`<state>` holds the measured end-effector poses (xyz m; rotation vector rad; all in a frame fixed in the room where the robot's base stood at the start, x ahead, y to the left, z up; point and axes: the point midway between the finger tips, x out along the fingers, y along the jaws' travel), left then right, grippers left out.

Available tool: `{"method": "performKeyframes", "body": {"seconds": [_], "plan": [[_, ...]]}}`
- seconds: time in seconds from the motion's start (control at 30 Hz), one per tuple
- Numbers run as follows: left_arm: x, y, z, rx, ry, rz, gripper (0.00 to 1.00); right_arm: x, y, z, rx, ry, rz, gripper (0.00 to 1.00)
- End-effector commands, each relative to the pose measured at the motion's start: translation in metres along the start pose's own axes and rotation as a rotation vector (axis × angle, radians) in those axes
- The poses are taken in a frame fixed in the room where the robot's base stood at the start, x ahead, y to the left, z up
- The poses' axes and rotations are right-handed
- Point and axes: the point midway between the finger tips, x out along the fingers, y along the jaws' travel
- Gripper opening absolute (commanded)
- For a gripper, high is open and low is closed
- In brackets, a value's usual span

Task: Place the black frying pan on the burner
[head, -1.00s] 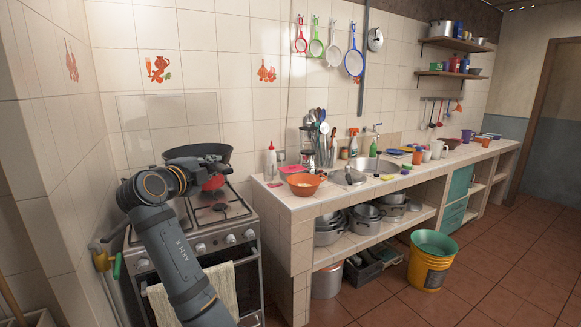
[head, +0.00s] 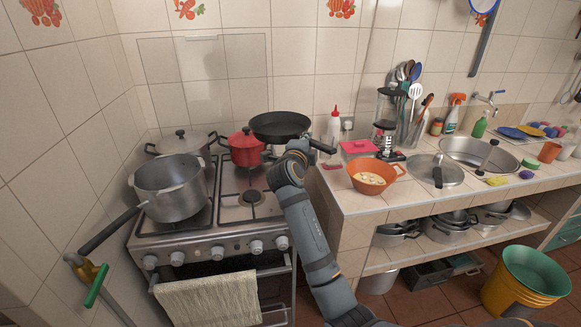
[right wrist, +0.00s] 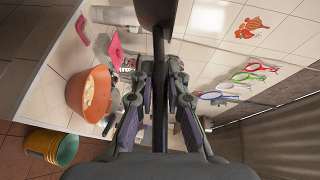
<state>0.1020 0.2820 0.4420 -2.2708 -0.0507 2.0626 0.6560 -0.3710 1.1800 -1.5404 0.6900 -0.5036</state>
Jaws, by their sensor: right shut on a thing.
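The black frying pan (head: 280,125) is in the air over the back right of the stove (head: 190,228), roughly level, to the right of a red pot. My right gripper (head: 304,148) is shut on its handle. In the right wrist view the handle (right wrist: 160,85) runs between the fingers (right wrist: 160,115), and the dark pan body (right wrist: 155,12) is cut off at the top. A bare burner (head: 252,197) shows at the front right of the stove. What lies directly under the pan is partly hidden. My left gripper is not in view.
A grey saucepan (head: 172,190) stands at the stove's front left, its handle sticking out. A lidded pot (head: 182,143) and the red pot (head: 245,149) stand behind. Right of the stove, the counter holds an orange bowl (head: 374,187) and a squeeze bottle (head: 334,128).

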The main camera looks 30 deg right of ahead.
Motion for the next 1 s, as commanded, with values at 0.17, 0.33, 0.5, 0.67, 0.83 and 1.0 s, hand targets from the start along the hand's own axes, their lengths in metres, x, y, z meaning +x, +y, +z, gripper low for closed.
{"method": "performKeyframes", "body": {"seconds": [0.17, 0.33, 0.5, 0.67, 0.83, 1.0], "plan": [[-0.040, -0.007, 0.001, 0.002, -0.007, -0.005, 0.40, -0.034, 0.059, 0.035, -0.023, -0.271, -0.023, 0.00], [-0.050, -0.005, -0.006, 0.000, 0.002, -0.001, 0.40, -0.060, 0.091, 0.046, -0.028, -0.395, -0.040, 0.00], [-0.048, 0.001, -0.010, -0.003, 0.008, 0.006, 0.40, -0.065, 0.098, 0.049, -0.028, -0.416, -0.046, 0.00], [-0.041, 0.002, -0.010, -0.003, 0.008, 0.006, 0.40, -0.063, 0.109, 0.050, -0.031, -0.414, -0.044, 0.00], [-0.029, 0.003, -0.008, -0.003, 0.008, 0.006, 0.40, -0.061, 0.131, 0.051, -0.032, -0.414, -0.044, 0.00], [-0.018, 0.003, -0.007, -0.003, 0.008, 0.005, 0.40, -0.059, 0.150, 0.053, -0.031, -0.413, -0.044, 0.00]]}}
